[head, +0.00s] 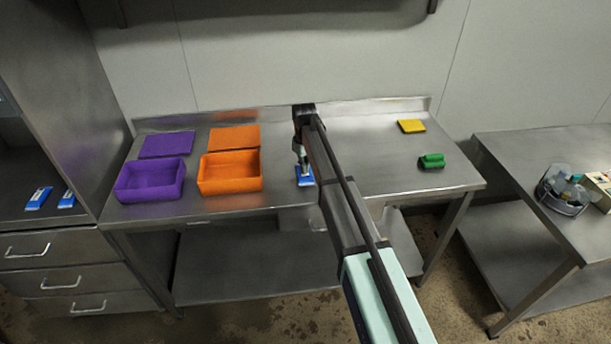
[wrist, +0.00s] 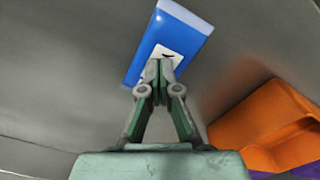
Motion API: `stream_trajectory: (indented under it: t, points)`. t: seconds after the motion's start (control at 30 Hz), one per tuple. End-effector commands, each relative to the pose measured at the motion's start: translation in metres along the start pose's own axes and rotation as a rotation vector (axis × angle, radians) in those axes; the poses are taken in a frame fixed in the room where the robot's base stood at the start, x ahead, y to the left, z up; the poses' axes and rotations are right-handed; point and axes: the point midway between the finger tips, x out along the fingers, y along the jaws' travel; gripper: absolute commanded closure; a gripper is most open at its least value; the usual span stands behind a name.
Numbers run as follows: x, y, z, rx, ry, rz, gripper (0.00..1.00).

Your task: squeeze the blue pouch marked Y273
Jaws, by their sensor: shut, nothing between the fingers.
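A blue pouch (head: 305,178) with a white end lies on the steel table, right of the orange box. In the wrist view the blue pouch (wrist: 172,40) lies beyond my fingertips, which overlap the white label on it. The mark on the label is mostly hidden and cannot be read. My gripper (head: 301,160) points down at the pouch. Its fingers (wrist: 157,66) are shut together with nothing between them. I cannot tell whether the tips touch the pouch. Two more blue pouches (head: 38,198) (head: 67,199) lie in the cabinet at left; their marks are too small to read.
A purple box (head: 150,181) and an orange box (head: 230,187) stand left of the pouch, with flat purple and orange lids behind them. A yellow sponge-like block (head: 411,126) and a green item (head: 431,161) lie at right. A side table (head: 545,150) holds a bowl.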

Motion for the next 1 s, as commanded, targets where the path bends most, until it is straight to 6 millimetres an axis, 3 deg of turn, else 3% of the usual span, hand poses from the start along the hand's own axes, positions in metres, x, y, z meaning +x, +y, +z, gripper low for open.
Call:
stream_trajectory:
  t: [0.07, 1.0]
  points:
    - [0.002, -0.002, 0.004, 0.000, -0.011, -0.005, 1.00]
    - [-0.071, 0.000, 0.001, 0.000, -0.001, 0.000, 1.00]
